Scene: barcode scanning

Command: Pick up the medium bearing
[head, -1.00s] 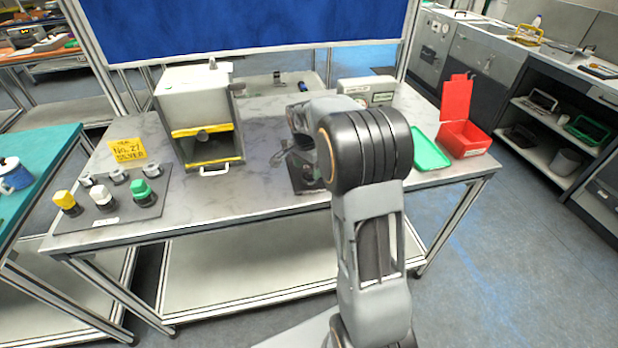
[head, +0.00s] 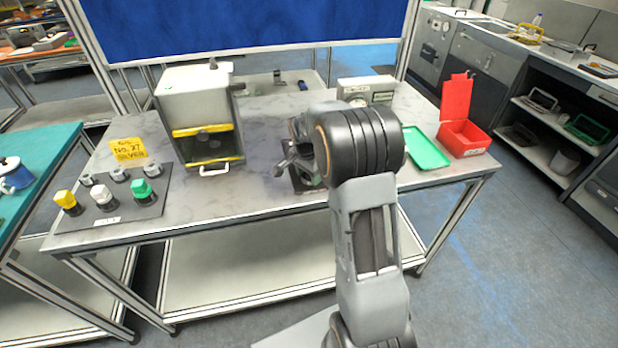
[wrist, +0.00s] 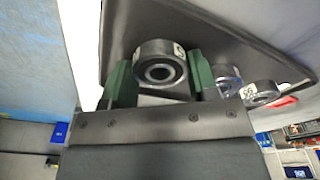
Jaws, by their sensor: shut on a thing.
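A silver ring-shaped bearing (wrist: 160,66) with a dark bore and a small white label sits between the two green fingers of my gripper (wrist: 158,80) in the wrist view. The fingers are shut on it, one on each side. Two other bearings, one just right of the gripper (wrist: 228,78) and one further right (wrist: 261,93), stand by a dark plate (wrist: 215,35). The held bearing's size rank cannot be told for certain. In the head view my arm hides the bearings and most of the gripper.
A white cabinet with yellow bars (head: 195,100) stands left of my arm on the marbled table (head: 245,190). A board with several coloured knobs (head: 112,203) lies far left. A green tray (head: 426,148) and open red box (head: 464,138) are at right.

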